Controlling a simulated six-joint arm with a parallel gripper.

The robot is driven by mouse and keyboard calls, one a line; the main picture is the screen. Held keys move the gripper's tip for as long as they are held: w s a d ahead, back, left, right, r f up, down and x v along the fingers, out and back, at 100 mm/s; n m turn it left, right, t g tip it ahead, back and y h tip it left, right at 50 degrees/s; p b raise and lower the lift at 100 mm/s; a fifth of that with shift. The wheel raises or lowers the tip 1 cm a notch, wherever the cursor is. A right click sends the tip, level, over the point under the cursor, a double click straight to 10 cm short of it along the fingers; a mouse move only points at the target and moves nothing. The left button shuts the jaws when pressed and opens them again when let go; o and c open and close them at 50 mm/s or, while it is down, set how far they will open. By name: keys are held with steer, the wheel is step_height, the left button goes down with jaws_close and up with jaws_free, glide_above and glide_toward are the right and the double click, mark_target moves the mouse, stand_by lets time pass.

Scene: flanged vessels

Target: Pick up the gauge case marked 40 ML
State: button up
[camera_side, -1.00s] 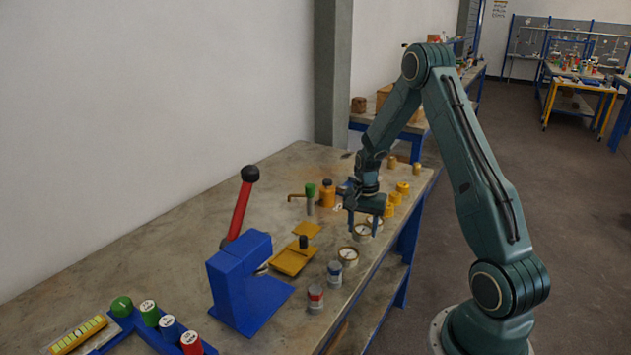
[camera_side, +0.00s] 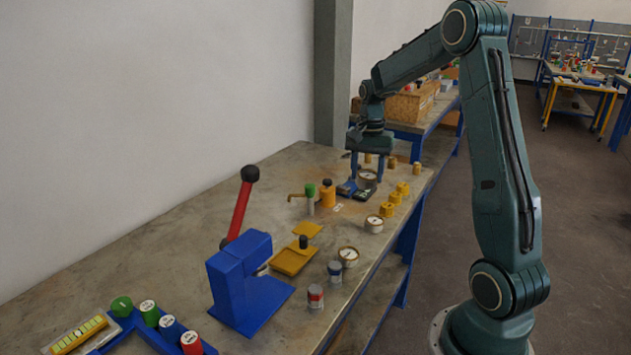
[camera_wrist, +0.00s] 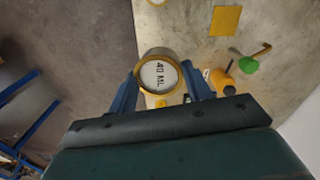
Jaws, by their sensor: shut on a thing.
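The gauge case marked 40 ML (camera_wrist: 160,75) is a round white-faced case with a yellow rim, its black lettering readable in the wrist view. My gripper (camera_wrist: 161,92) is shut on it, with one blue finger on each side. In the side view the case (camera_side: 368,177) hangs between the fingers of my gripper (camera_side: 367,181), near the far end of the bench and apparently above small dark and blue pieces (camera_side: 347,188). Two other round gauge cases stand near the front edge, one farther (camera_side: 374,223) and one nearer (camera_side: 348,255).
Several yellow pieces (camera_side: 395,197) line the right edge of the bench (camera_side: 210,215). A green-topped piece (camera_side: 310,190) and an orange bottle (camera_side: 327,195) stand left of my gripper. A blue press (camera_side: 245,280) with a red lever and two small jars (camera_side: 315,297) are nearer.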

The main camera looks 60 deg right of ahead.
steer(key=shift+r, duration=0.3)
stand_by(0.5)
